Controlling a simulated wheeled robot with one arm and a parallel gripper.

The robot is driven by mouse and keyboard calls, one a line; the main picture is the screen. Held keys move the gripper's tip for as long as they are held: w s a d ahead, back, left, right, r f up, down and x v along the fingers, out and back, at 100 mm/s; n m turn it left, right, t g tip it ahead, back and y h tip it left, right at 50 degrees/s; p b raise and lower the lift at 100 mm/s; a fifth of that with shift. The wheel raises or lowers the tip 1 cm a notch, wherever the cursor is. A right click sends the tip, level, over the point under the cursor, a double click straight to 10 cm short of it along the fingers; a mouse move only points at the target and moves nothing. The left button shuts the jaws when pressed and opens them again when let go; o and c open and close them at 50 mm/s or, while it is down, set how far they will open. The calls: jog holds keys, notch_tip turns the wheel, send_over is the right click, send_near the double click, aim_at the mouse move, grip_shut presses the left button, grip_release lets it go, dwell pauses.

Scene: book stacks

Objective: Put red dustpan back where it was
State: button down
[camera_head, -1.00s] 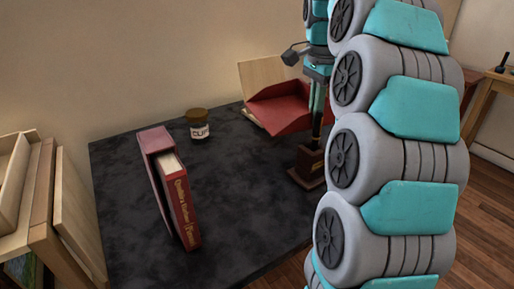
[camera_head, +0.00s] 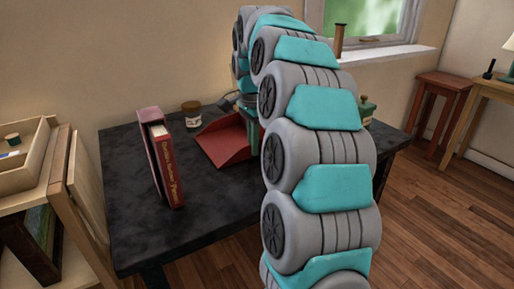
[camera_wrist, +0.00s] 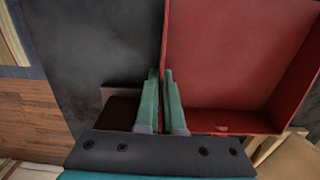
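My gripper (camera_wrist: 161,75) is closed on that wall, with green fingers close together on either side. In the head view my gripper is mostly hidden behind my arm. I cannot tell whether the dustpan touches the tabletop.
The dark table (camera_head: 130,215) also bears an upright red book in a slipcase (camera_head: 163,160) and a small jar (camera_head: 192,115). A wooden shelf (camera_head: 85,205) stands left. A green lidded pot (camera_head: 366,108) shows right of my arm.

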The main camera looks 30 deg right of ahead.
jog(key=shift+f, duration=0.1)
jog(key=c, duration=1)
grip_release()
jog(key=shift+c, duration=0.2)
